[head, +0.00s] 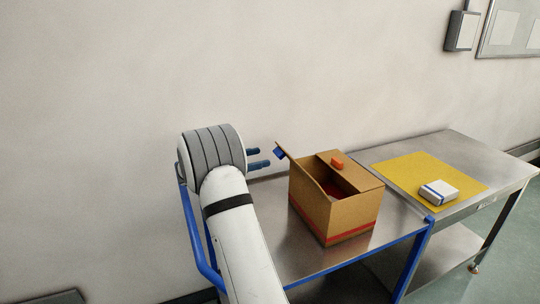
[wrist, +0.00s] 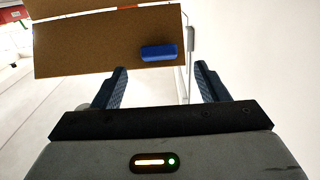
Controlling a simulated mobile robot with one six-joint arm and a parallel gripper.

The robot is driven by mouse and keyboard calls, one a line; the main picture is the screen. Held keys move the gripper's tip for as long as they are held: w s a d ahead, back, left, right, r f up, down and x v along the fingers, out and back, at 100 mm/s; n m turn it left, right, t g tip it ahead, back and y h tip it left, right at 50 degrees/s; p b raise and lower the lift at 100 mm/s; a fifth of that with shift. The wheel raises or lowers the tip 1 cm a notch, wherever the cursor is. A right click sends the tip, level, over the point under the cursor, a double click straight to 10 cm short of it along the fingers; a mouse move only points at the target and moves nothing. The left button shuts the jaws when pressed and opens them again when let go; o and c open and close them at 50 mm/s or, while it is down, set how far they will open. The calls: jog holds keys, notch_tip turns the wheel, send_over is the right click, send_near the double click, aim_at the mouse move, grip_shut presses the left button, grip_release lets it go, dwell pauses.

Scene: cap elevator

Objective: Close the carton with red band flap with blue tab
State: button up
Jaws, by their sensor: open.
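The brown carton with a red band (head: 350,214) stands on a metal cart. Its flap with the blue tab (head: 279,153) sticks up and out to the left, standing open. The flap with the orange-red tab (head: 337,162) lies roughly level over part of the carton's top. My gripper (head: 262,158) is left of the blue-tab flap, apart from it. In the wrist view my gripper (wrist: 160,88) is open and empty, with the brown flap (wrist: 90,45) and its blue tab (wrist: 159,51) ahead of the fingers. The carton's inside is mostly hidden.
The cart (head: 285,240) has a blue frame and bare metal around the carton. A metal table (head: 450,150) to the right holds a yellow mat (head: 400,170) with a small white box with a blue stripe (head: 438,192). A plain wall stands behind.

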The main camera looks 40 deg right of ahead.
jog(key=p+x, duration=0.1)
jog(key=x, duration=0.4)
jog(key=shift+d, duration=0.2)
jog(key=c, duration=1.3)
jog(key=shift+a, duration=0.15)
jog(key=shift+c, duration=0.5)
